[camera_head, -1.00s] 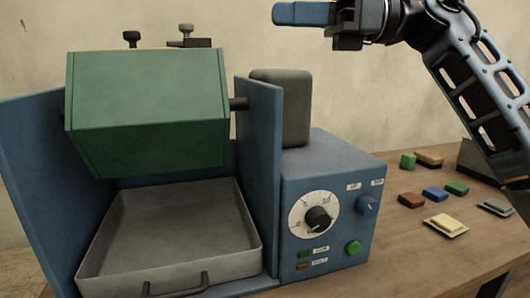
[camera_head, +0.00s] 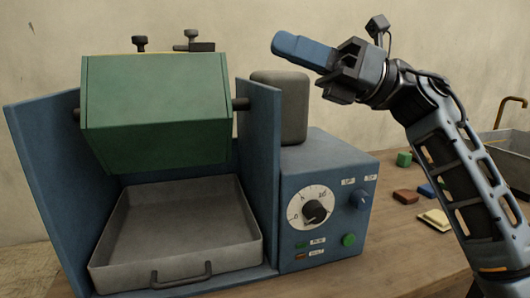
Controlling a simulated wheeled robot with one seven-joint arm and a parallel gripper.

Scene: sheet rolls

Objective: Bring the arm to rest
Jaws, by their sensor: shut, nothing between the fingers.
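My gripper (camera_head: 290,46) is in the upper middle of the head view, raised above the grey motor housing (camera_head: 281,105) of the machine in the picture. Its blue fingers are closed together, point left, and hold nothing. My arm comes up from the lower right, bent at the wrist. No contact between the gripper and the machine shows.
The blue machine carries a green drum (camera_head: 158,112) over a grey tray (camera_head: 180,237), with a dial (camera_head: 314,211) on its front. Coloured blocks, including a green one (camera_head: 404,158), lie on the wooden table (camera_head: 392,235). A grey bin (camera_head: 512,150) stands at the right, partly behind my arm.

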